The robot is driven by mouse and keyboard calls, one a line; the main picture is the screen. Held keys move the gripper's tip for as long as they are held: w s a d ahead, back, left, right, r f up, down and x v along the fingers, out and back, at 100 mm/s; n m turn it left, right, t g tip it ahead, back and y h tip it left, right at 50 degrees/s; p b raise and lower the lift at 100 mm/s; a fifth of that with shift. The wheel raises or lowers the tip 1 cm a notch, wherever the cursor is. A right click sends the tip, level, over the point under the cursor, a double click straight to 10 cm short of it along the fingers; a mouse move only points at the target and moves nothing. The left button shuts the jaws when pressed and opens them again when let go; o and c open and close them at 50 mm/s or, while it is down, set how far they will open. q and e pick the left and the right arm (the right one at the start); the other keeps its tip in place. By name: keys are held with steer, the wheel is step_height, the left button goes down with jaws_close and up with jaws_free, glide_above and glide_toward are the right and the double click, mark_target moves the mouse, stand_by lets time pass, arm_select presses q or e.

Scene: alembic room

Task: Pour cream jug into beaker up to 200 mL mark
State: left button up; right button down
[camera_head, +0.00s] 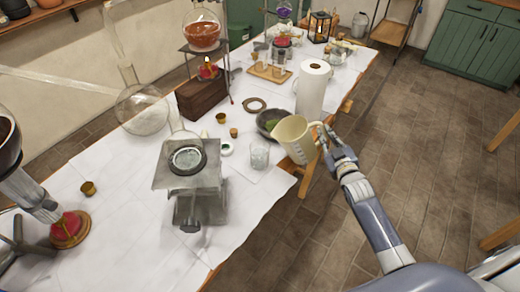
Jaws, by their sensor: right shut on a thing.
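The cream jug (295,138) is in the air near the right edge of the paper-covered table, tilted slightly, with its open mouth showing. My right gripper (331,140) is shut on its handle at the jug's right side. A small clear glass vessel, which looks like the beaker (259,158), stands on the table to the lower left of the jug, apart from it. Its marks and any contents are too small to tell. My left gripper is not in view.
A dark bowl (268,122) sits just behind the jug, and a paper towel roll (312,90) stands beyond it. A metal apparatus (190,175) stands left of the beaker. A round glass flask (142,110) is farther left.

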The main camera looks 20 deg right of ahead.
steer(key=f+m+b, duration=0.1)
steer(key=f, duration=0.1)
steer(key=d+f+m+b, duration=0.1)
steer(key=m+b, duration=0.1)
steer(key=f+m+t+b, duration=0.1)
steer(key=f+m+b, duration=0.1)
steer(key=shift+s+d+f, duration=0.2)
steer(key=shift+d+f, duration=0.05)
steer(key=shift+f, duration=0.05)
steer(key=shift+b, duration=0.3)
stand_by(1.0)
